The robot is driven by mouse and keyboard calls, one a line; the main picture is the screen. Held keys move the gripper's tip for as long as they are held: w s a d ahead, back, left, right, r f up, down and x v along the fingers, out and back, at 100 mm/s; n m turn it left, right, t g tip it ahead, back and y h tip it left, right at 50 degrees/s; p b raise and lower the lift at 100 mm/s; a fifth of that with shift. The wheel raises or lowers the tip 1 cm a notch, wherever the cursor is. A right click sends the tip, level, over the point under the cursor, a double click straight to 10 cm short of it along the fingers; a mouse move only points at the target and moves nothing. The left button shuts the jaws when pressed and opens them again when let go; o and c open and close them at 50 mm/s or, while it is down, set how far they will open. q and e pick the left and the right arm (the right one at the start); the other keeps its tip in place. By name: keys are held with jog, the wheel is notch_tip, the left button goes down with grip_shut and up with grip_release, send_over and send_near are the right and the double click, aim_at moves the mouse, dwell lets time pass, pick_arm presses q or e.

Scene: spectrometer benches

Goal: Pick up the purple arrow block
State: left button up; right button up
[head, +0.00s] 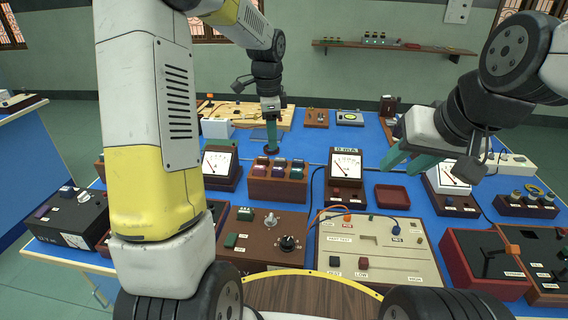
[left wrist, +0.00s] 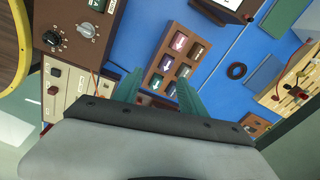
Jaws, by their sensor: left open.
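A brown rack (head: 278,190) of small arrow blocks stands in the middle of the blue table. In the left wrist view the rack (left wrist: 151,73) holds several blocks with pale arrows. A pinkish-purple block (left wrist: 179,41) sits in its upper part, and other blocks look mauve, greenish or dark. In the head view I cannot tell which block is the purple one. My left gripper (head: 271,137) points down beyond the rack. In its wrist view the left gripper (left wrist: 160,77) is open and empty, apart from the blocks. My right gripper (head: 408,161) is open and empty at the right.
Meters (head: 346,166) and (head: 217,164) flank the rack. A knob panel (head: 262,238) and a beige switch panel (head: 385,262) with wires stand in front. A dark ring (left wrist: 236,71) lies behind the rack. A shallow red tray (head: 391,195) is at the right.

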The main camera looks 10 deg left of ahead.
aim_at(278, 168)
pick_arm(q)
jog(key=w+f+m, duration=0.1)
jog(key=f, duration=0.1)
jog(key=w+f+m, duration=0.1)
jog(key=f, duration=0.1)
jog(key=w+f+g, duration=0.1)
jog(key=w+f, duration=0.1)
jog(key=shift+d+f+m, duration=0.25)
jog(key=shift+m, duration=0.15)
jog(key=f, duration=0.7)
jog(key=shift+s+d+f, duration=0.1)
jog(key=shift+d+f, duration=0.15)
jog(key=shift+f, duration=0.15)
jog(key=shift+c, duration=0.2)
grip_shut()
